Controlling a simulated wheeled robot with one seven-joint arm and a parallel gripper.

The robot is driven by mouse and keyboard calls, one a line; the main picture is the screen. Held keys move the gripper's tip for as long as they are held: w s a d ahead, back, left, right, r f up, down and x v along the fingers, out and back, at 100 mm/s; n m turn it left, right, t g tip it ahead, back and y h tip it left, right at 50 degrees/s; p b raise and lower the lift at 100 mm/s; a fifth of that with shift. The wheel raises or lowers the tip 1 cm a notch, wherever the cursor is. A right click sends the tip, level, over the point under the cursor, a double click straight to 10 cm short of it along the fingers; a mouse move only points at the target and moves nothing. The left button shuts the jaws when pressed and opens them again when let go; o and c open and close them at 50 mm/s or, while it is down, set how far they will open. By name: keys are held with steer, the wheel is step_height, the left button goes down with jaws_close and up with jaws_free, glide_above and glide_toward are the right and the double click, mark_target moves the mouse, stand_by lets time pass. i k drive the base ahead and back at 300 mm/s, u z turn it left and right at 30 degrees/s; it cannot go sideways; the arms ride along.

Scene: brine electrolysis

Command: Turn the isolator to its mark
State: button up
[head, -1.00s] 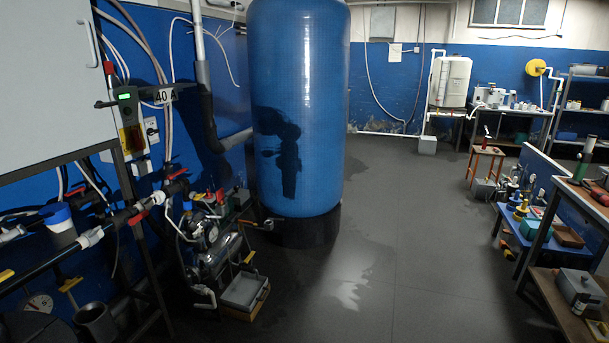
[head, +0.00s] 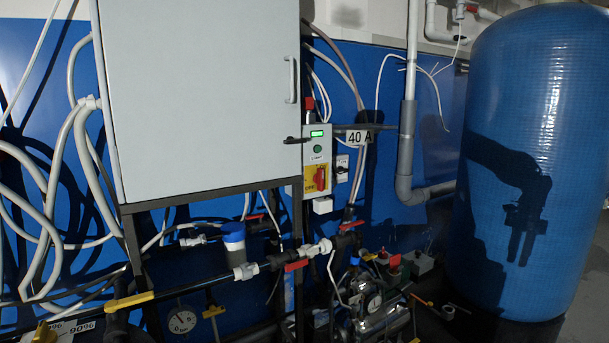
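A narrow grey control box (head: 317,150) hangs on the blue wall, right of the big cabinet. On its lower front is a red rotary handle (head: 320,179) on a yellow plate, which looks like the isolator; the red handle stands roughly upright. Any mark around it is too small to read. Above it are a small green-lit display (head: 317,133) and a green round button (head: 317,149). My gripper is not in view; only a shadow shaped like an arm and gripper falls on the blue tank.
A large grey cabinet (head: 205,100) on a dark frame stands left of the box. Pipes with red-handled valves (head: 296,265) and a blue-topped cup (head: 234,245) lie below. The blue tank (head: 545,130) stands at right.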

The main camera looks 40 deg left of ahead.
mark_target(318, 178)
steer(key=u, duration=0.35)
steer(key=i, duration=1.35)
steer(key=u, duration=0.35)
